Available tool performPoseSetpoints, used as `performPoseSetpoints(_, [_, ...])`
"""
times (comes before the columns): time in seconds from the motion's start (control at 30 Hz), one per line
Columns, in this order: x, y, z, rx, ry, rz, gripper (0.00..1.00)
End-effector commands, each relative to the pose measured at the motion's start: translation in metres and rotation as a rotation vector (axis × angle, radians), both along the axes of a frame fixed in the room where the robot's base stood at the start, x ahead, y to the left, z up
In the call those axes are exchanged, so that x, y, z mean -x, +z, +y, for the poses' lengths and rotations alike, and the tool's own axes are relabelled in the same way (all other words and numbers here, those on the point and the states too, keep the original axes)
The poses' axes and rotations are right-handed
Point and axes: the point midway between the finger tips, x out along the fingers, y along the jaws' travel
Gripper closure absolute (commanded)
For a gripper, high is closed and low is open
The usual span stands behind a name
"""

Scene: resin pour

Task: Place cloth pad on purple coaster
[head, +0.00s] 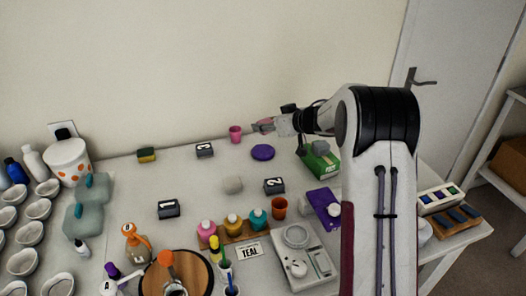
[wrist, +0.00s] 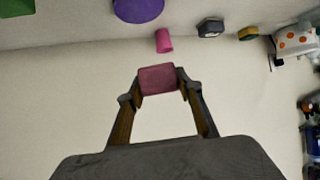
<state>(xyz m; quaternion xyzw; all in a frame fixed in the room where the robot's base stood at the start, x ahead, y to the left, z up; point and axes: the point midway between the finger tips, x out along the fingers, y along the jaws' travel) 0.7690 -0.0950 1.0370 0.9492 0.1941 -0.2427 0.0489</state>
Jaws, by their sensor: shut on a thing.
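The cloth pad (wrist: 157,79) is a dusty-pink square held between the fingertips of my gripper (wrist: 160,83) in the wrist view. In the head view the pink pad (head: 266,122) shows partly at the tip of my gripper (head: 263,127). The gripper is shut on it and holds it in the air toward the back wall. The purple coaster (head: 262,152) is a round disc lying on the table, just below the gripper in the head picture. It also shows at the top edge of the wrist view (wrist: 138,8), partly cut off and apart from the pad.
A pink cup (head: 235,133) stands left of the coaster, with block 3 (head: 204,150) and a sponge (head: 147,155) further left. A green box (head: 321,162) is at the right. Block 2 (head: 274,186) and a pale lump (head: 233,185) lie in front.

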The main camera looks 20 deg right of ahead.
Motion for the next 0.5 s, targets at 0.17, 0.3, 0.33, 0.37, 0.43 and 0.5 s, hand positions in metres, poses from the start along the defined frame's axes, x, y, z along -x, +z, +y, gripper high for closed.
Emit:
performPoseSetpoints(0.17, [0.0002,-0.0005,-0.0003,0.001,-0.007,0.001,0.83])
performPoseSetpoints(0.3, [0.0001,-0.0004,-0.0004,0.001,-0.007,0.001,0.83])
performPoseSetpoints(0.33, [0.0001,-0.0005,-0.0005,0.001,-0.007,0.001,0.83])
performPoseSetpoints(0.37, [0.0001,-0.0008,-0.0005,0.001,-0.007,0.001,0.83])
performPoseSetpoints(0.43, [0.0001,-0.0024,-0.0005,0.000,-0.007,0.001,0.83])
performPoseSetpoints(0.5, [0.0002,-0.0063,-0.0004,-0.001,-0.008,0.003,0.83])
